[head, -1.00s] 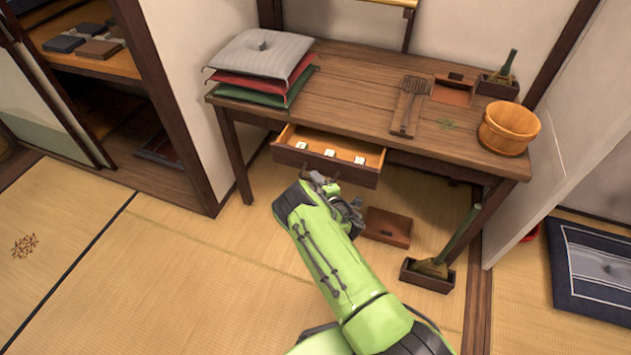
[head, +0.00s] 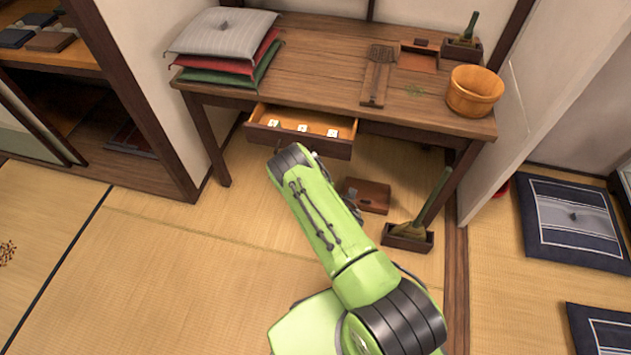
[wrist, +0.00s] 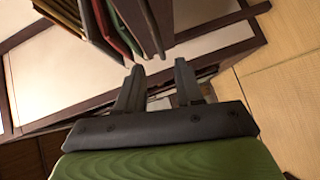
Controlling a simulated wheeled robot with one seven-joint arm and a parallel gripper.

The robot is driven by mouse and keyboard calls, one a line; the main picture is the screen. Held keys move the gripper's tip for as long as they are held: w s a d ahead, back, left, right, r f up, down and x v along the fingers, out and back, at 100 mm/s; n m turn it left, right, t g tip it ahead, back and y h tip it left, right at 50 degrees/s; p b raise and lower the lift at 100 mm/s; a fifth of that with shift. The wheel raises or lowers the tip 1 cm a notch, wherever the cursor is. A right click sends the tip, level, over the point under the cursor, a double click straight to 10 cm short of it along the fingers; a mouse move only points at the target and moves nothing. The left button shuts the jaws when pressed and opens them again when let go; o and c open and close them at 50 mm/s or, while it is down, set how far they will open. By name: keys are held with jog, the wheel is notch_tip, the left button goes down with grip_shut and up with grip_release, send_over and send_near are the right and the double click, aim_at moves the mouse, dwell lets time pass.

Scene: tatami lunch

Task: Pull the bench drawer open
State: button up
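The bench (head: 325,62) stands against the back wall. Its drawer (head: 300,140) is pulled partly out, showing a pale wooden inside with three small white-topped pieces. My arm reaches up to just in front of the drawer front, where its end hides my gripper in the head view. In the wrist view my gripper (wrist: 159,66) has its two dark fingers apart, with nothing visible held between them. I cannot make out the drawer or its handle in the wrist view, and cannot tell whether the gripper touches it.
Stacked cushions (head: 222,33), a slatted wooden utensil (head: 377,75) and a wooden bucket (head: 474,90) are on the bench. Under it are a brown box (head: 367,195) and a brush in a holder (head: 407,237). A shelf stands at left. The front tatami is clear.

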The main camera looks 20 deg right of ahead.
jog(key=f+p+v, duration=0.1)
jog(key=p+v, duration=0.5)
jog(key=p, duration=0.4)
jog(key=shift+s+r, duration=0.2)
jog(key=shift+r, duration=0.3)
